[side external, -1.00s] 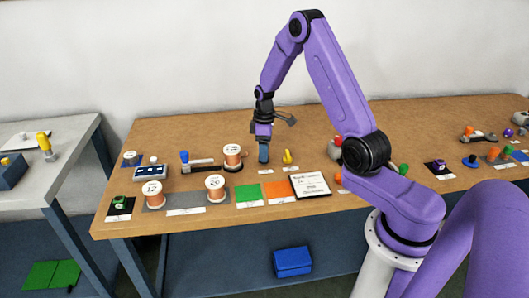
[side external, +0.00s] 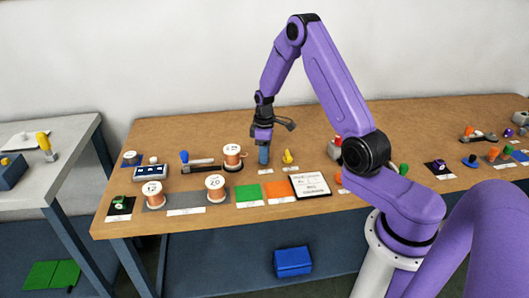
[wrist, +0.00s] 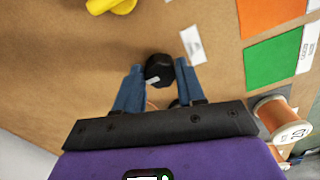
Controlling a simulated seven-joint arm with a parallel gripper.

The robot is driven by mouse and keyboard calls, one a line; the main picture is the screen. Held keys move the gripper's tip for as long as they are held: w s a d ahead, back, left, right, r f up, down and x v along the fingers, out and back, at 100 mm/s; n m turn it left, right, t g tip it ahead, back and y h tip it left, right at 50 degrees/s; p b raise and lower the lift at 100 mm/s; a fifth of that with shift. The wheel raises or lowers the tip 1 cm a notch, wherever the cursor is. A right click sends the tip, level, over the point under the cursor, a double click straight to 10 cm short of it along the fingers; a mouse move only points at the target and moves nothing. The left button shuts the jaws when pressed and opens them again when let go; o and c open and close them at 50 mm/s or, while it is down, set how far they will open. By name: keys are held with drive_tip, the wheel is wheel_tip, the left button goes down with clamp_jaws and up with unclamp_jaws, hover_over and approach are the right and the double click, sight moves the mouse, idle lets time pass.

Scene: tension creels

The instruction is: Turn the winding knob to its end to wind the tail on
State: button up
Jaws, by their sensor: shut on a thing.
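The winding knob (wrist: 158,67) is a small black knob low on the wooden table, seen in the wrist view between my two blue fingertips. My gripper (wrist: 160,78) is shut on the knob, with one finger on each side of it. In the side view my gripper (side external: 263,155) points straight down at the table, and its fingers hide the knob there. A thin copper-coloured curve shows between the fingers in the wrist view, partly hidden by the gripper body. I cannot tell how far the knob is turned.
A copper spool (side external: 232,155) stands just left of my gripper; another spool marked 20 (side external: 215,188) stands in front. A yellow part (side external: 287,157) is close on the right. Green (side external: 248,196) and orange (side external: 279,191) mats and a white sheet (side external: 310,185) lie in front.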

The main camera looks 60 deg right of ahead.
drive_tip(key=m, duration=0.9)
drive_tip(key=shift+a+m, duration=0.1)
drive_tip(key=shift+m, duration=0.2)
drive_tip(key=m, duration=0.5)
drive_tip(key=shift+a, duration=0.1)
drive_tip(key=shift+w+m, duration=0.1)
drive_tip(key=shift+m, duration=2.4)
drive_tip(key=o, duration=1.1)
drive_tip(key=shift+c, duration=0.2)
